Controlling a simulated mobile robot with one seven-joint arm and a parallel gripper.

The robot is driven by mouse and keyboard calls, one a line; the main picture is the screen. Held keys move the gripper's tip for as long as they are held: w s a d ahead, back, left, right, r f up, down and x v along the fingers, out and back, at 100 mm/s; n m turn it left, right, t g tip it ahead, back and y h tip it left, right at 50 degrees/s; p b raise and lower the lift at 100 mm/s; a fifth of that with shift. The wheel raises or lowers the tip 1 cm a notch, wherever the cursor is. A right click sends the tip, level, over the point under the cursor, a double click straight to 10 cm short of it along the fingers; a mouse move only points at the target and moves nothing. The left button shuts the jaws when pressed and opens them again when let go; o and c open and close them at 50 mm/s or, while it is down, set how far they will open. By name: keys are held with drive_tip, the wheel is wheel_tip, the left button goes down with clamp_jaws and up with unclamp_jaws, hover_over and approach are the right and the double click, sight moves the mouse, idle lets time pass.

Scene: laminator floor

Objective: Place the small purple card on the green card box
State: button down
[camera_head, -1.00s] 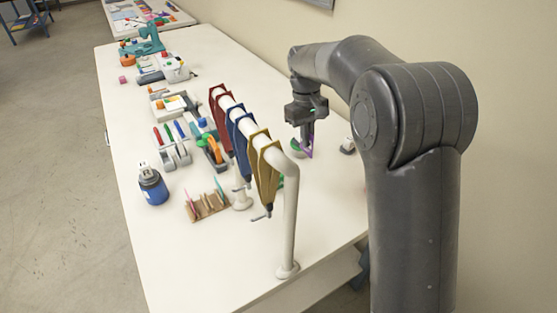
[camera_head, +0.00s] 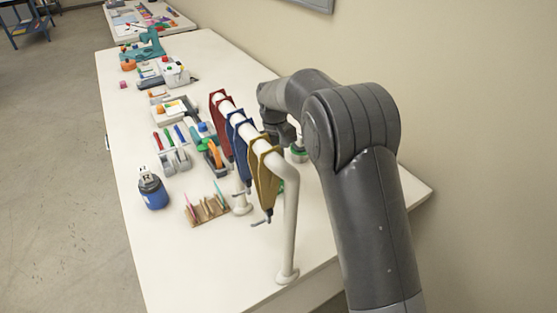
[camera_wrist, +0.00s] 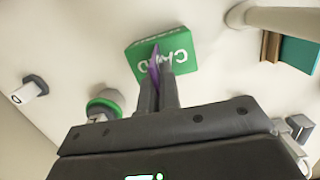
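The green card box (camera_wrist: 184,52), with white lettering on its top, lies on the table ahead of my fingers in the wrist view. In the head view, only a green sliver that looks like it (camera_head: 281,185) shows behind the clamp rack. My gripper (camera_wrist: 160,80) is shut on the small purple card (camera_wrist: 154,62), which stands edge-on between the fingertips. The card overlaps the box in the wrist view; I cannot tell whether they touch. In the head view, my fingers and the card are hidden behind the rack and the clamps.
A white pipe rack (camera_head: 290,225) with red, blue and yellow clamps (camera_head: 265,180) stands close to my gripper. A round green-topped item (camera_wrist: 104,103) and a small white-and-black item (camera_wrist: 30,90) stand nearby. A blue bottle (camera_head: 152,190) and a wooden holder (camera_head: 208,210) are farther left.

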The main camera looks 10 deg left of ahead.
drive_tip(key=shift+f, duration=0.1)
drive_tip(key=c, duration=1.6)
unclamp_jaws()
drive_tip(key=shift+c, duration=0.2)
drive_tip(key=r, duration=0.4)
drive_tip(key=w+a+r, duration=0.1)
drive_tip(key=r, duration=0.7)
drive_tip(key=shift+w+a, duration=0.15)
drive_tip(key=shift+r, duration=0.15)
